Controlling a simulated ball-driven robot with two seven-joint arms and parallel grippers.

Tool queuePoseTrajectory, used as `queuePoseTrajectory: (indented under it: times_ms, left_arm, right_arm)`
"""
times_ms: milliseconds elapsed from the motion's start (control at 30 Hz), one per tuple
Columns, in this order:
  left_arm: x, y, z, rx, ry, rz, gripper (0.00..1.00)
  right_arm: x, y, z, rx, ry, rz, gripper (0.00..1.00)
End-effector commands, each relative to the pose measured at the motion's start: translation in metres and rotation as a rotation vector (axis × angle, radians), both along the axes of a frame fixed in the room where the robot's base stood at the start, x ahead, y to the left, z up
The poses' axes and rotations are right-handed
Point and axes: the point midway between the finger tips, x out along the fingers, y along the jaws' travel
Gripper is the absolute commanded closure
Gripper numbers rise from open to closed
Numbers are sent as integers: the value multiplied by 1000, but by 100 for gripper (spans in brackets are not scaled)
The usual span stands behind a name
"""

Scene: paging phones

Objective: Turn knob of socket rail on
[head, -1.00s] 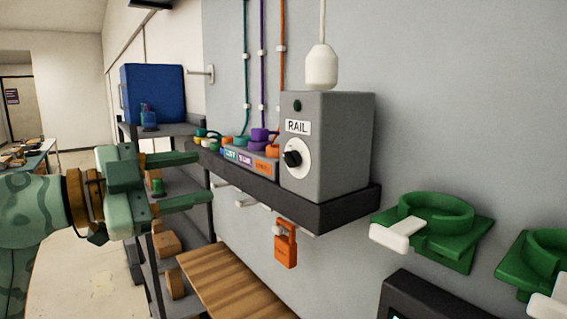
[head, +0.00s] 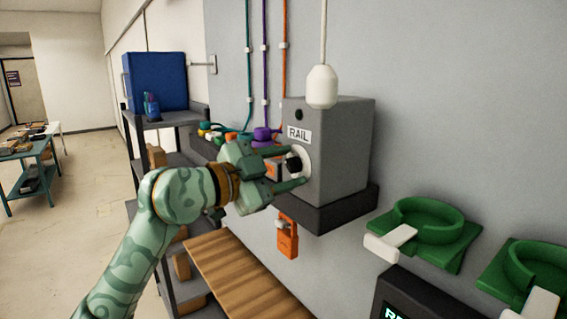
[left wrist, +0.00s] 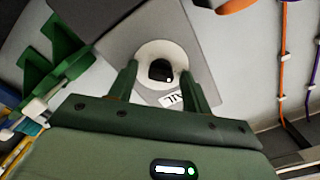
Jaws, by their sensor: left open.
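The socket rail's grey box (head: 345,140) stands on a dark wall shelf and bears a RAIL label (head: 299,133). Its black knob (head: 293,164) sits on a white round dial (head: 304,158) on the front face. My left gripper (head: 292,167) is open, with one finger above and one below the knob in the head view. In the left wrist view the knob (left wrist: 161,71) lies between and beyond the two fingertips, and no grip on it shows. A small dark lamp (head: 299,114) is above the label. My right gripper is not in view.
A white pendant (head: 322,87) hangs by the box. An orange padlock (head: 288,238) hangs below the dark shelf (head: 345,209). Green holders (head: 428,222) are on the wall at right. A wooden surface (head: 240,275) is below, and a rack with a blue box (head: 158,80) stands at left.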

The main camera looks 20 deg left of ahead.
Motion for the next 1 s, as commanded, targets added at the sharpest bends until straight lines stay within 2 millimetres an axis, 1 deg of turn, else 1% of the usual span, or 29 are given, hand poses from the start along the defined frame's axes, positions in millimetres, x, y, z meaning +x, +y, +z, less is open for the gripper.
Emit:
queuePoseTrajectory:
  times_ms: [167,200,267,300,333,667,867,1000]
  left_arm:
    - [0,0,0,0,0,0,51]
    - [0,0,0,0,0,0,62]
    - [0,0,0,0,0,0,79]
    - [0,0,0,0,0,0,90]
    - [0,0,0,0,0,0,96]
    - [0,0,0,23,-17,-1,96]
    - [0,0,-1,97,-75,-1,96]
    - [0,0,-1,183,-142,-1,96]
  right_arm:
    - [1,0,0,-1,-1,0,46]
    - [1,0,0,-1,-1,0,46]
    - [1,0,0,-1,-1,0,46]
    - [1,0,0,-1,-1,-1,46]
    - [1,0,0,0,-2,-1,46]
    - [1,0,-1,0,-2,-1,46]
    - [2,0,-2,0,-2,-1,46]
    - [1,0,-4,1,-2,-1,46]
